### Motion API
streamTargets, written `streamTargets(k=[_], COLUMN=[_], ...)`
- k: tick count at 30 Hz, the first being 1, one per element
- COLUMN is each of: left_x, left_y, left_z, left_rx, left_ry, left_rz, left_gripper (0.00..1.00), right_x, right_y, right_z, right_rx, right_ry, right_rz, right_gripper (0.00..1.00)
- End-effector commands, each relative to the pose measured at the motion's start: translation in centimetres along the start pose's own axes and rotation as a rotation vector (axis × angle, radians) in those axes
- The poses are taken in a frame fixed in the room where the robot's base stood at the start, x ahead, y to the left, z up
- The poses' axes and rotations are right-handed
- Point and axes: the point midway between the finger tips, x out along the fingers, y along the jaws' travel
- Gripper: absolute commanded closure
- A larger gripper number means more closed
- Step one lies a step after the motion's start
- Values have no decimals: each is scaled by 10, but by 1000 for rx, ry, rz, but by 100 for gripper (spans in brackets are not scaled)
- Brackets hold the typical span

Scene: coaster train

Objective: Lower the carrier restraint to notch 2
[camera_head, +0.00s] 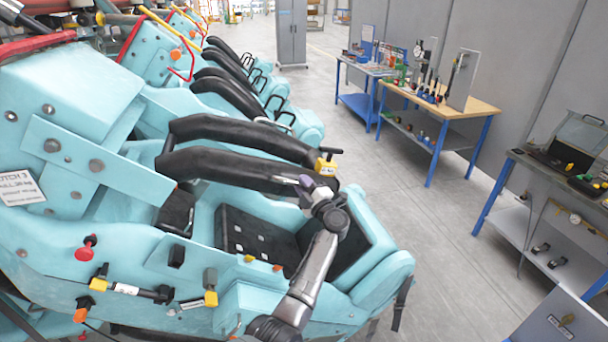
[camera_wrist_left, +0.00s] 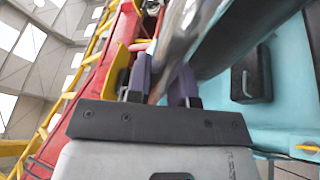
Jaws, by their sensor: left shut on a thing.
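The carrier restraint (camera_head: 235,168), two black padded bars over the nearest turquoise seat, runs nearly level from the seat back to the front. At its front end are a yellow block (camera_head: 327,167) and a dark T-shaped handle (camera_head: 330,151). My left gripper (camera_head: 308,183) is at this front end, just below the yellow block, shut on the restraint. In the left wrist view, the purple fingers of my left gripper (camera_wrist_left: 162,85) stand on both sides of a shiny metal bar (camera_wrist_left: 178,45). The exact contact is partly hidden. My right gripper is not in view.
More turquoise carriers with black restraints (camera_head: 228,92) stand behind. A red knob (camera_head: 86,248) and yellow-tagged latches (camera_head: 210,298) are on the near carrier side. Workbenches with tools (camera_head: 440,105) stand along the right wall. The grey floor between is clear.

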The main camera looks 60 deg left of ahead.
Motion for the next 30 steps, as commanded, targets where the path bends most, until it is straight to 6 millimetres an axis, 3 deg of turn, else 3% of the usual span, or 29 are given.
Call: streamTargets(k=[1, 6, 18, 19, 26, 30], left_x=[-3, -4, -5, -5, -4, -4], left_y=[-10, -18, -20, -20, -19, -18], left_z=[3, 5, 5, 5, 5, 4], left_rx=[16, 38, 42, 42, 41, 40], left_ry=[-7, -9, -9, -9, -8, -7], left_rz=[2, 11, 13, 13, 14, 15], left_gripper=[100, 100, 100, 76, 54, 54], right_x=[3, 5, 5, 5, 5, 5], right_y=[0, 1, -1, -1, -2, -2], right_z=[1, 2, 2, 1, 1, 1], right_rx=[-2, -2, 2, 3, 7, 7], right_ry=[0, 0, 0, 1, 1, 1], right_rz=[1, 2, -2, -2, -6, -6], right_gripper=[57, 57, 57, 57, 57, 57])
